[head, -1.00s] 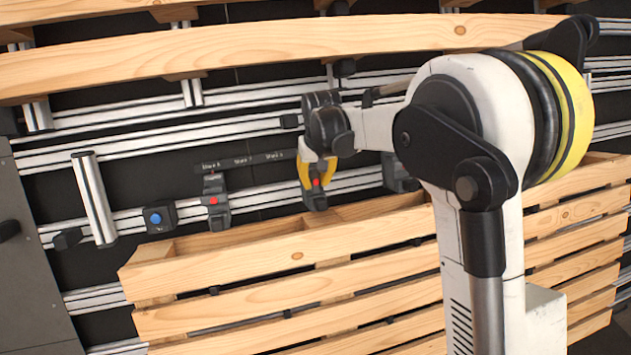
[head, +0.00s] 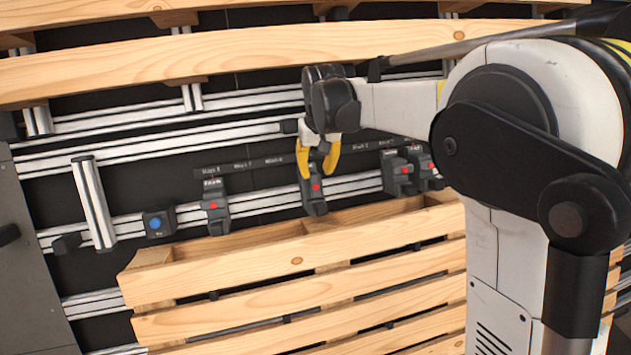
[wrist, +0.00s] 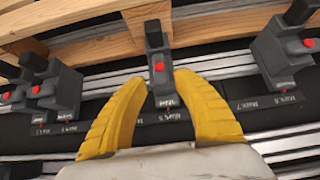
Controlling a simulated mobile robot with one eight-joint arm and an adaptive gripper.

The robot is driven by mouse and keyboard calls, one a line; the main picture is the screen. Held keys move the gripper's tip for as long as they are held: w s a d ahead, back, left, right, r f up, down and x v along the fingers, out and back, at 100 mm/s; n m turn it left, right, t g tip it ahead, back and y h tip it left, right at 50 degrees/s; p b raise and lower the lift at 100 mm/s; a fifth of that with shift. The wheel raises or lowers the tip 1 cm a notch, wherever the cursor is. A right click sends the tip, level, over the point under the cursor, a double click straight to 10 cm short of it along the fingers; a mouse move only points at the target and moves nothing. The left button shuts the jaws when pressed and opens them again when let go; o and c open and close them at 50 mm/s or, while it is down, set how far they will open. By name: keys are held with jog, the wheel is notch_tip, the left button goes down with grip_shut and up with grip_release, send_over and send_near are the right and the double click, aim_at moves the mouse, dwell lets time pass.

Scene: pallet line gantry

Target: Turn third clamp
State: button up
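Several dark grey clamps with red dots sit along a silver rail. In the head view, one clamp (head: 213,206) is at the left, another (head: 314,194) is below my gripper, and two (head: 397,173) (head: 427,167) are close together at the right. My gripper (head: 318,166) has two yellow fingers spread apart, just above the middle clamp. In the wrist view, my gripper (wrist: 160,83) is open with that clamp (wrist: 158,68) between and just past the fingertips, its black handle pointing up the picture. I see no contact. I cannot tell which clamp counts as third.
A wooden pallet (head: 297,262) lies just below the clamp rail, and a wooden beam (head: 250,45) crosses above. A block with a blue button (head: 155,222) and a silver post (head: 93,200) stand at the left. A label strip (head: 262,162) runs behind the clamps.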

jog(key=v, duration=0.5)
